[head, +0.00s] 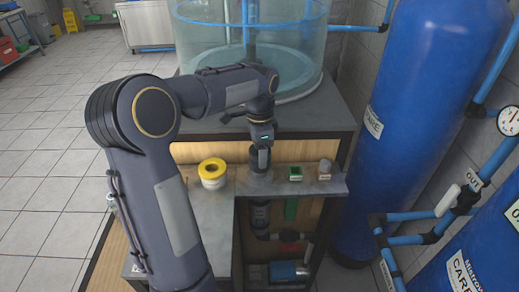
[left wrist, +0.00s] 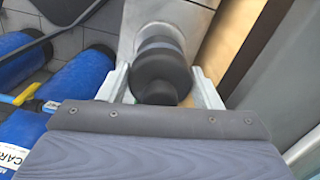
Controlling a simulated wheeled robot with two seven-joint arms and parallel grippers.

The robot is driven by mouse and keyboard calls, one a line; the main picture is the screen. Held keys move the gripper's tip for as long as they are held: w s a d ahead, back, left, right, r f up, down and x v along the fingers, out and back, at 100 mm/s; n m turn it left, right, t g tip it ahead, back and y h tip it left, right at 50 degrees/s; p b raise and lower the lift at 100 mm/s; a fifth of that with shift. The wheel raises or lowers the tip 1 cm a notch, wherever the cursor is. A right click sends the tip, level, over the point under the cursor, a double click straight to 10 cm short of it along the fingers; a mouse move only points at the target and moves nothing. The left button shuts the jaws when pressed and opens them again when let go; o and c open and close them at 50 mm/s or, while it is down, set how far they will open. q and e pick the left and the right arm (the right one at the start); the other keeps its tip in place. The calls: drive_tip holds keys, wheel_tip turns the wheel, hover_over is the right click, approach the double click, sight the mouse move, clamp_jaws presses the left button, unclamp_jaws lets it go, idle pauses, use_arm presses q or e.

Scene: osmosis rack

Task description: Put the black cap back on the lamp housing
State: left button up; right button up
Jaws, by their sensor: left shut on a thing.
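My left gripper (head: 260,166) points down over the grey shelf in the head view. It is shut on the black cap (left wrist: 160,75), which sits between its two pale fingers in the left wrist view. A dark round part (left wrist: 158,34) shows just beyond the cap, against the grey shelf. It may be the lamp housing, but I cannot tell. In the head view the fingers hide most of the cap. I cannot tell whether the cap touches anything below it. My right gripper is not in view.
On the grey shelf (head: 225,210) a yellow-and-white roll (head: 212,172) stands left of the gripper. A small green block (head: 295,173) and a beige knob-like item (head: 325,168) stand to the right. A clear tank (head: 250,45) is behind; blue cylinders (head: 410,110) stand at right.

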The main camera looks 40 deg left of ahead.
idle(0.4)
use_arm(q)
drive_tip(key=shift+f, duration=0.1)
idle(0.3)
drive_tip(key=shift+f+b, duration=0.35)
drive_tip(key=shift+f, duration=0.45)
drive_tip(key=shift+f, duration=0.35)
idle(0.3)
drive_tip(key=o, duration=1.4)
drive_tip(key=shift+r, duration=0.1)
